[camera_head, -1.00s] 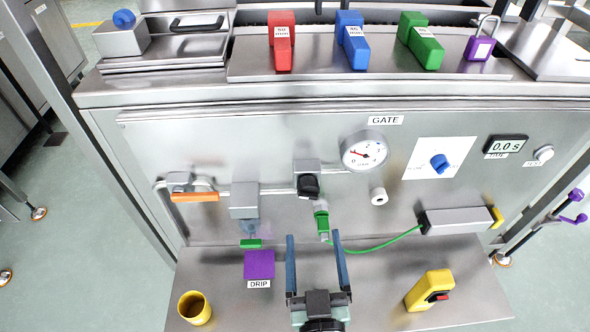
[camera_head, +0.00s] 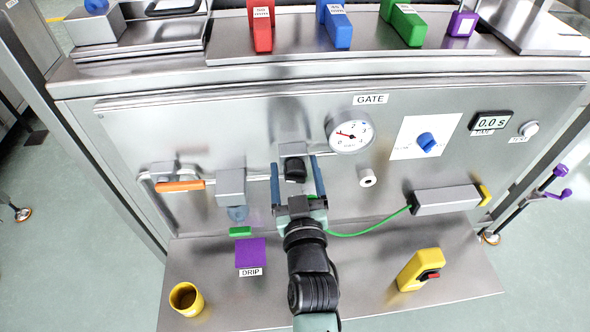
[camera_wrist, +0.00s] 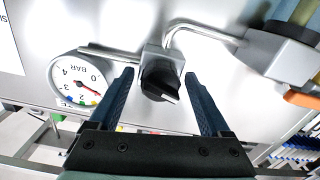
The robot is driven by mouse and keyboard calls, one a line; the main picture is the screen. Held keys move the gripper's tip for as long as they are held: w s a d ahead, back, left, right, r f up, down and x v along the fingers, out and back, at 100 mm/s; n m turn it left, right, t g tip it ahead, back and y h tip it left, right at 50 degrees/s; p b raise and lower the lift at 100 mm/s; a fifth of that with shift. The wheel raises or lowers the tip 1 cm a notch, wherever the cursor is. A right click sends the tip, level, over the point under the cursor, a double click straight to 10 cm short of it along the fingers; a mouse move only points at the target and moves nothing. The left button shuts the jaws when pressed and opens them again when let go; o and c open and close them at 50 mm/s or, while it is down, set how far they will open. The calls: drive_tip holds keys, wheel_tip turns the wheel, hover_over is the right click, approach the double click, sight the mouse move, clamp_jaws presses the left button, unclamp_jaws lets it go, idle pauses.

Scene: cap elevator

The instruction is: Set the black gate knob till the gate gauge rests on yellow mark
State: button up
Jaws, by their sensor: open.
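The black gate knob (camera_head: 295,170) sits on a grey block on the panel, left of and below the gate gauge (camera_head: 349,132). The gauge is round and white, and its red needle points left, near the low end. In the wrist view the gauge (camera_wrist: 78,80) shows several small coloured marks near its rim; the needle's exact place against the yellow one is hard to tell. My gripper (camera_head: 296,163) is open, with its blue fingers either side of the knob. In the wrist view the knob (camera_wrist: 160,79) lies between the fingertips, with gaps on both sides.
An orange-handled valve (camera_head: 181,185) and a grey block (camera_head: 231,186) are left of the knob. A white round fitting (camera_head: 367,178) is to the right. A green cable (camera_head: 360,233) runs below to a grey box (camera_head: 446,201). A yellow cup (camera_head: 186,299) stands on the shelf.

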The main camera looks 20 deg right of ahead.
clamp_jaws()
idle(0.5)
drive_tip(key=shift+m, duration=0.4)
drive_tip(key=m+p, duration=0.1)
drive_tip(key=m, duration=0.2)
drive_tip(key=shift+d, duration=0.1)
drive_tip(key=shift+m+p, duration=0.3)
drive_tip(key=shift+m, duration=1.7)
drive_tip(key=shift+f, duration=0.1)
unclamp_jaws()
